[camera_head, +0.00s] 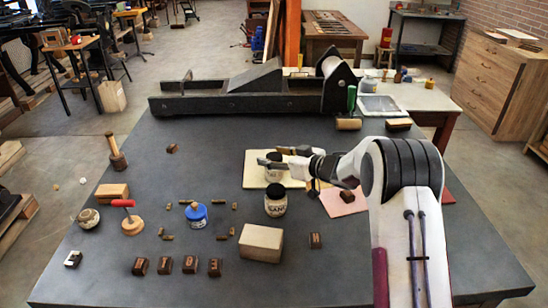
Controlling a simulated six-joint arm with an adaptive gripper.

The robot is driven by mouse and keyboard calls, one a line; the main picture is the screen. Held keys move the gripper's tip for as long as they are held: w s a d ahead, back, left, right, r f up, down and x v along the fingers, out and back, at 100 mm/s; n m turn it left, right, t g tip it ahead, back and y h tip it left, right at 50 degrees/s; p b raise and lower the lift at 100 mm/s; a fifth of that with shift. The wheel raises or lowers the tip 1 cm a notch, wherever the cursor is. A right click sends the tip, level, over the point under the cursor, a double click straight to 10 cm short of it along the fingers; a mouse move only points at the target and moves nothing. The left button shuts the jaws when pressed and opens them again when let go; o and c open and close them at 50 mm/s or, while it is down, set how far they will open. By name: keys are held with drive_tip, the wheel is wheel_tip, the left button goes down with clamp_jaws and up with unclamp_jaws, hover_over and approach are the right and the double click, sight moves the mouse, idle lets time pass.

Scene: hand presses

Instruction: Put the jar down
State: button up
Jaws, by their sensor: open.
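My gripper (271,157) is open, its fingers pointing left over the pale cream board (253,178). A small dark jar (273,174) with a light label stands upright on that board, right at the fingers, which partly hide its top. I cannot tell whether a finger touches it. A second dark jar (275,204) with a pale lettered label stands upright just in front of the board, apart from the gripper.
A pale block (261,243), a blue-lidded pot (196,215) and several dark letter blocks (190,264) lie nearer the front. A pink sheet (342,203) is under my arm. A long black press (240,97) spans the back.

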drive_tip(key=v, duration=1.2)
drive_tip(key=shift+r, duration=0.15)
drive_tip(key=shift+r, duration=0.1)
idle(0.6)
drive_tip(key=s+d+r+m+t+h, duration=0.25)
drive_tip(key=d+r+h, duration=0.4)
drive_tip(key=r, duration=0.45)
drive_tip(key=s+d+r+m+h, duration=0.2)
drive_tip(key=s+d, duration=0.1)
drive_tip(key=s, duration=0.2)
drive_tip(key=s+d+r+m+h, duration=0.2)
drive_tip(key=s+r+h, duration=0.1)
drive_tip(key=s, duration=0.2)
drive_tip(key=s+a+f+g, duration=0.1)
drive_tip(key=s+f+g, duration=0.1)
drive_tip(key=s, duration=0.9)
drive_tip(key=s+a+f+m+g+y, duration=0.1)
drive_tip(key=s+a+f+g, duration=0.1)
drive_tip(key=s, duration=0.9)
drive_tip(key=s+a+f+m+g, duration=0.1)
drive_tip(key=s+a+f+g, duration=0.1)
drive_tip(key=s, duration=1)
wheel_tip(320, 180, down, 2)
drive_tip(key=shift+f+g, duration=0.1)
drive_tip(key=shift+g, duration=0.65)
